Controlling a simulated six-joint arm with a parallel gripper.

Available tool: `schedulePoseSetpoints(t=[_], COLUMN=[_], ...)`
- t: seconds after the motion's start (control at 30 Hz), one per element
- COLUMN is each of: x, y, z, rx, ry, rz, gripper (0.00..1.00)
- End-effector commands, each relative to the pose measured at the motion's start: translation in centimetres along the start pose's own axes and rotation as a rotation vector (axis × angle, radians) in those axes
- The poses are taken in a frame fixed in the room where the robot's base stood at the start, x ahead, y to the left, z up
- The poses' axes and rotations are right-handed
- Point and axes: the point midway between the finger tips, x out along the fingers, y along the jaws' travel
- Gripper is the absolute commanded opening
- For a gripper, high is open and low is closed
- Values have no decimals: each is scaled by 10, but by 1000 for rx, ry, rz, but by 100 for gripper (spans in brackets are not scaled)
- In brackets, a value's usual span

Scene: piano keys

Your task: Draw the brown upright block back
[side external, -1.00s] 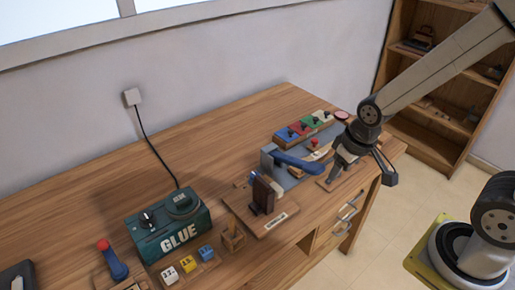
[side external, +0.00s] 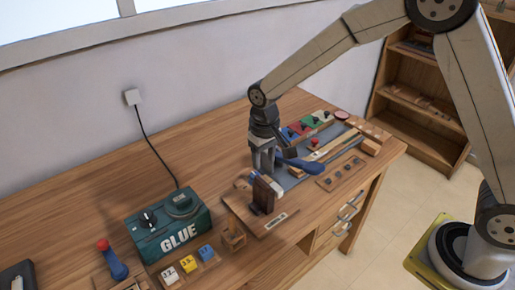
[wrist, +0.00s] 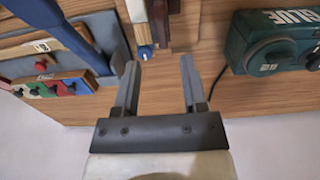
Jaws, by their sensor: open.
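The brown upright block (side external: 263,193) stands on a wooden base board (side external: 284,217) near the desk's front edge. In the wrist view a brown piece (wrist: 159,20) at the top edge, beyond my fingertips, appears to be this block. A white-and-blue piece (side external: 249,181) sits right beside it and also shows in the wrist view (wrist: 143,42). My gripper (side external: 263,166) points down just behind the block, near the blue lever. The fingertips are partly hidden in the side view.
A blue lever (side external: 298,165) and grey panel lie to the right of the block, with coloured tiles (side external: 305,127) behind.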

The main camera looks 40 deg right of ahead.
Motion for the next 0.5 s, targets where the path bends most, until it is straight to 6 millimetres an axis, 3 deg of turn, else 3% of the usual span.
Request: schedulePoseSetpoints(t=[0.27,0.5], x=[2,17], y=[-2,-1], z=[-1,-1], rx=[0,0], ry=[-4,-6], rz=[1,1], gripper=[54,54])
